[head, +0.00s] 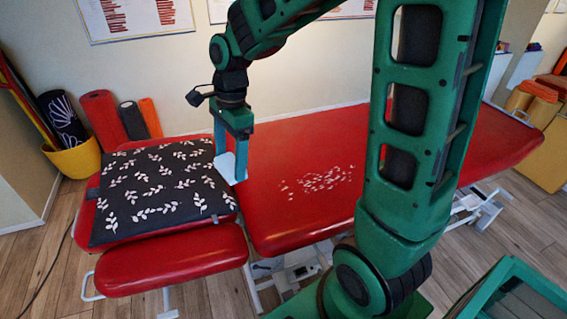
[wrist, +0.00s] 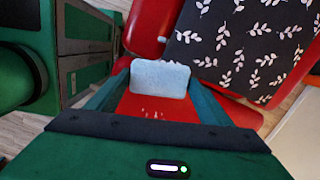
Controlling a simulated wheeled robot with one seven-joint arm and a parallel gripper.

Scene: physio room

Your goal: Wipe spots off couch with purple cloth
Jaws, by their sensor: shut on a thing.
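The red couch (head: 380,140) spans the head view. A patch of whitish spots (head: 318,180) lies on the middle of its main section; a few pale flecks also show in the wrist view (wrist: 152,113). My gripper (head: 236,158) points down over the left end of that section, left of the spots. It is shut on a light blue cloth (wrist: 160,78), which looks pale blue, not purple. The cloth also shows in the head view (head: 226,166), close to the couch's surface; I cannot tell whether it touches.
A black leaf-patterned pillow (head: 150,190) lies on the couch's left part, just left of my gripper. Rolled mats stand by the wall at the left, with a yellow bin (head: 76,158). Folded orange and red towels (head: 545,88) sit at the far right. The main section is otherwise clear.

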